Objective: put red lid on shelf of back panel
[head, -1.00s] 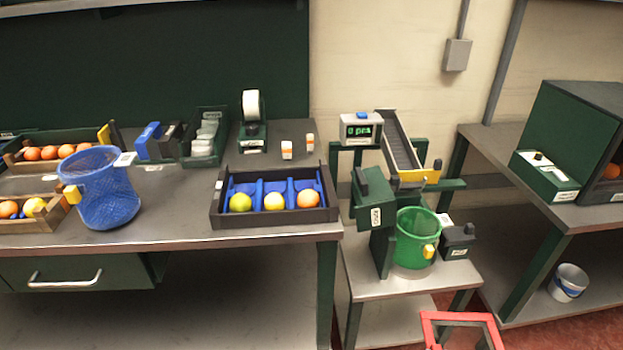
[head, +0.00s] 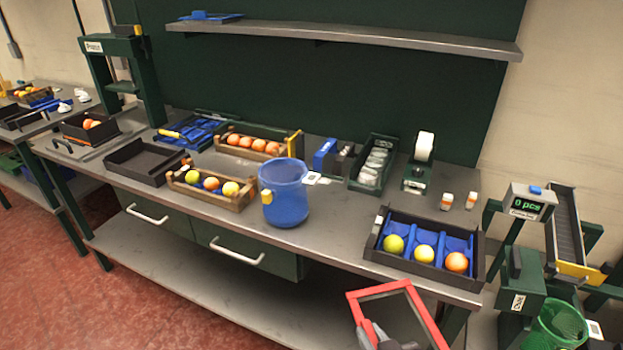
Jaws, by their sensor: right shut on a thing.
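The red lid (head: 352,299) is a red-rimmed rectangular frame with a see-through middle, at the bottom of the head view. My right gripper (head: 374,334) is shut on its near left edge and holds it tilted in front of the bench. The shelf (head: 340,36) is a long grey board on the dark green back panel (head: 290,90), above the bench. A blue flat item (head: 212,17) lies at the shelf's left end. The rest of the shelf is bare. My left gripper is out of view.
A green press frame (head: 125,65) stands left. A counter display (head: 527,203) and chute stand right.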

